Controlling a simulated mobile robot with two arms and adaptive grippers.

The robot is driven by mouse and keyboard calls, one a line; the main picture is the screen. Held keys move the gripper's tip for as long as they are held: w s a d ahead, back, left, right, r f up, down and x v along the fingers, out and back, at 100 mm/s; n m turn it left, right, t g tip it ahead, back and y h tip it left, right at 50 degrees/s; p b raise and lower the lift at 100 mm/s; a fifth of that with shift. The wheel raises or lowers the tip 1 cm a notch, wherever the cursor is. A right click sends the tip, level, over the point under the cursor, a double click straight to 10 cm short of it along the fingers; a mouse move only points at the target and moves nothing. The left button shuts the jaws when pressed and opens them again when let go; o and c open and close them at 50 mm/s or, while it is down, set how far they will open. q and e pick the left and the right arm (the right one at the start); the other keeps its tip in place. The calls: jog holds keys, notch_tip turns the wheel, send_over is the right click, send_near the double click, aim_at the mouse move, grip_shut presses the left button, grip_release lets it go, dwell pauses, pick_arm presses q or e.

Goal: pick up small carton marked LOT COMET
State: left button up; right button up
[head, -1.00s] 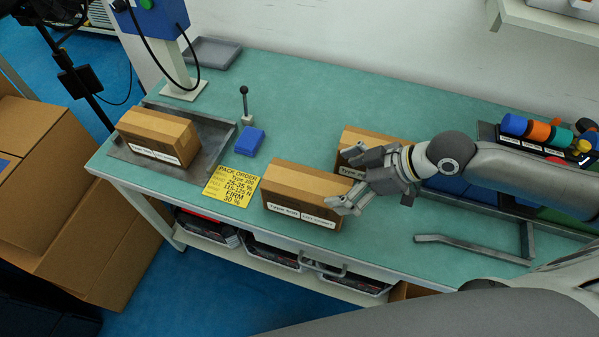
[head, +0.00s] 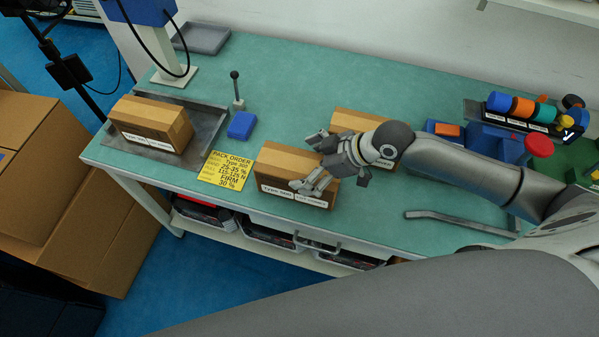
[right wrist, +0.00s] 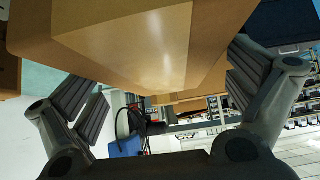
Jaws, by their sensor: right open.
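A brown carton (head: 285,164) sits in the middle of the green bench, with two white labels on its front. The left label seems to read "Type 300"; the right one is partly covered by a finger and too small to read surely. My right gripper (head: 308,163) is open at this carton's right end, one finger at the front and one toward the back. In the right wrist view a carton (right wrist: 135,40) lies between the spread fingers (right wrist: 165,95); contact cannot be told. Another carton (head: 352,121) stands behind, partly hidden by my gripper. My left gripper is not in view.
A third carton (head: 152,122) sits on a metal plate (head: 205,130) at the left. A yellow pack order card (head: 225,170), a blue block (head: 241,125) and a lever (head: 236,90) lie between. A bent metal bar (head: 450,220) lies at the right front; coloured rolls (head: 523,107) stand behind.

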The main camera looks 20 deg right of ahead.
jog(key=shift+x, duration=1.05)
jog(key=shift+w+a+f, duration=0.1)
jog(key=shift+w+a, duration=0.05)
jog(key=shift+a, duration=0.1)
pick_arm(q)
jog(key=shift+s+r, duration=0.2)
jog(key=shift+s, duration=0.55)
pick_arm(e)
jog(key=c, duration=1.6)
